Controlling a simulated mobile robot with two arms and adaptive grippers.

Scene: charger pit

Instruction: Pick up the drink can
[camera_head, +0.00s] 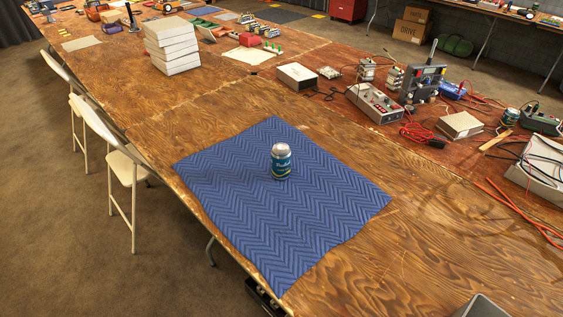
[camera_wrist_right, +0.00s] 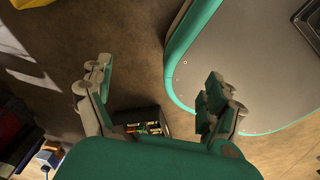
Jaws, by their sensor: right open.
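The drink can (camera_head: 281,161) stands upright on a blue zigzag-patterned mat (camera_head: 225,190) on the wooden table, near the middle of the head view. It has a blue-green label with yellow and a silvery top. My right gripper (camera_wrist_right: 155,90) shows in the right wrist view with its two fingers spread wide apart and nothing between them. The can is not in that view. My left gripper does not show in either view.
A stack of white boxes (camera_head: 172,45) stands farther back. Electronics, including a grey device (camera_head: 374,102), and red cables crowd the right side. White chairs (camera_head: 128,165) line the left edge. The table around the mat is mostly clear.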

